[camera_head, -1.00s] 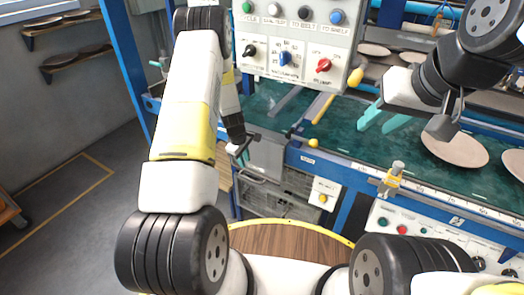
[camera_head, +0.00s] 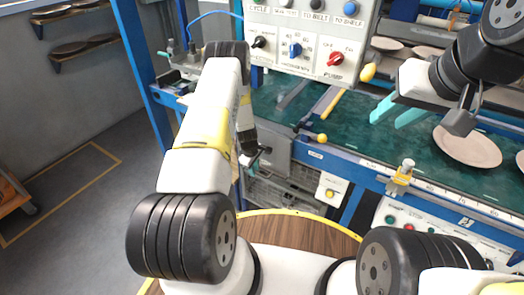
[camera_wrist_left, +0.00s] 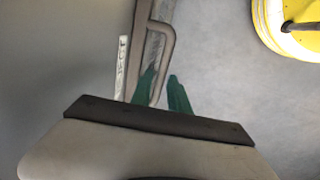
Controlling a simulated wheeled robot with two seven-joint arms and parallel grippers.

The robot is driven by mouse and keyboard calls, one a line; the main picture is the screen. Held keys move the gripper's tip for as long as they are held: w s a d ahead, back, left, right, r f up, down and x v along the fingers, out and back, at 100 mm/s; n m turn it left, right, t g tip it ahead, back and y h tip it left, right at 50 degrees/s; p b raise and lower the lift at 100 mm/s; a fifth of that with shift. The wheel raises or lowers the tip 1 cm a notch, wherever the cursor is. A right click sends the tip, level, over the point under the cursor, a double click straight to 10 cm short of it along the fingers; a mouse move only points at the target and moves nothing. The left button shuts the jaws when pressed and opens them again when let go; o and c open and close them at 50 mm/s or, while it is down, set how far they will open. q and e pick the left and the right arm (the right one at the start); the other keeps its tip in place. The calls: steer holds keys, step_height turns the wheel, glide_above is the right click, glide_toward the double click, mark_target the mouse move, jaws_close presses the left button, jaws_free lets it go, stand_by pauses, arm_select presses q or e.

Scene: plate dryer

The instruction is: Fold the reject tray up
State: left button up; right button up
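The reject tray (camera_head: 276,150) is a grey panel at the blue frame's front edge, partly hidden behind my left arm. In the left wrist view a grey surface, seemingly the tray (camera_wrist_left: 60,50), fills the left side, with a looped metal handle (camera_wrist_left: 168,45) along its edge. My left gripper (camera_wrist_left: 162,82) has its green fingers apart, one on each side of the handle's outer bar; a small gap seems to show. In the head view its fingertips are largely hidden near the tray. My right gripper (camera_head: 395,112) is open and empty above the green belt.
The control panel (camera_head: 310,35) with knobs hangs above the belt (camera_head: 350,130). A plate (camera_head: 467,147) lies on the belt at right. A wire crate (camera_head: 275,190) stands below the tray. A yellow round object (camera_wrist_left: 290,25) shows at the wrist view's upper right.

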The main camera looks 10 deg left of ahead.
arm_select(q)
jaws_close()
steer(key=shift+r, duration=0.1)
stand_by(1.2)
